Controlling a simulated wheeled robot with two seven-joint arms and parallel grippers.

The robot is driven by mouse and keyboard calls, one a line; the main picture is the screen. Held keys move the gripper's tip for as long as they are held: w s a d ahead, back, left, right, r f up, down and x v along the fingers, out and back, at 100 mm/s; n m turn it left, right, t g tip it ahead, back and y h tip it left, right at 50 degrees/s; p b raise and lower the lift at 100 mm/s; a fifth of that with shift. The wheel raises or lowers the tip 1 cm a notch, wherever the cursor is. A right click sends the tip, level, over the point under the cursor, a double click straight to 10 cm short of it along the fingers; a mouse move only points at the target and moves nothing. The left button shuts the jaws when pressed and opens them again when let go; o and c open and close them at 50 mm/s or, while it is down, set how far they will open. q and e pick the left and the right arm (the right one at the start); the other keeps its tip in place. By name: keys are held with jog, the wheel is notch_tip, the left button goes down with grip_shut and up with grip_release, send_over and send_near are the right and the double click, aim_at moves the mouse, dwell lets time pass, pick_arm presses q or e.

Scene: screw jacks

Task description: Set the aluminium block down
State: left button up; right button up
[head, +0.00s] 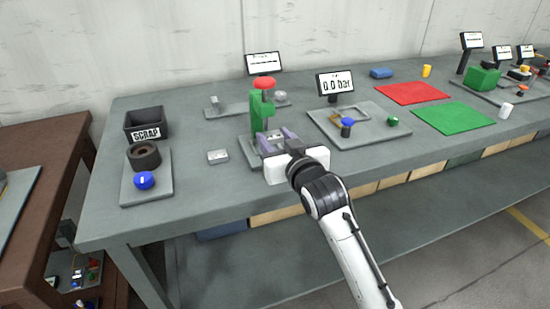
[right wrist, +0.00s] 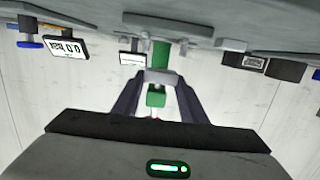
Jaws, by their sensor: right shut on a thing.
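My right gripper (head: 277,141) is in front of the green press-like stand (head: 257,113) with a red top, on its grey base plate. In the right wrist view its two fingers (right wrist: 158,80) are closed on a light grey block (right wrist: 158,76), which looks like the aluminium block. The block is in front of the green post in that view. In the head view the fingers mostly hide it, and I cannot tell whether it touches the stand. A similar light grey block (head: 217,156) lies on the table left of the stand. My left gripper is not in view.
A black scrap bin (head: 146,122) and a plate with a dark ring (head: 144,155) and blue knob (head: 144,181) stand left. A gauge fixture (head: 385,121) stands right, then red (head: 411,92) and green (head: 453,117) mats. Bare table lies around the loose block.

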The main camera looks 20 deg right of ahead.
notch_tip(320, 180, down, 5)
jog(key=shift+f, duration=0.15)
jog(key=shift+b, duration=0.3)
jog(key=o, duration=1.1)
jog(key=shift+f, duration=0.1)
jog(key=s+r, duration=0.2)
jog(key=s, duration=1)
jog(key=s+f+g, duration=0.2)
jog(key=s+f, duration=0.6)
jog(key=f, duration=0.2)
jog(key=s+a+f+n+g+y, duration=0.1)
jog(key=s+f+g, duration=0.2)
jog(key=s+f, duration=0.4)
jog(key=s+a+f+g, duration=0.1)
jog(key=s+f+g, duration=0.1)
jog(key=s+f, duration=0.6)
jog(key=shift+s+a+f+n+g+y, duration=0.1)
jog(key=shift+s+f+n+g+y, duration=0.1)
jog(key=shift+f, duration=1.3)
jog(key=shift+s+f+n+g+y, duration=0.1)
jog(key=shift+f+y, duration=0.1)
jog(key=shift+f, duration=1.3)
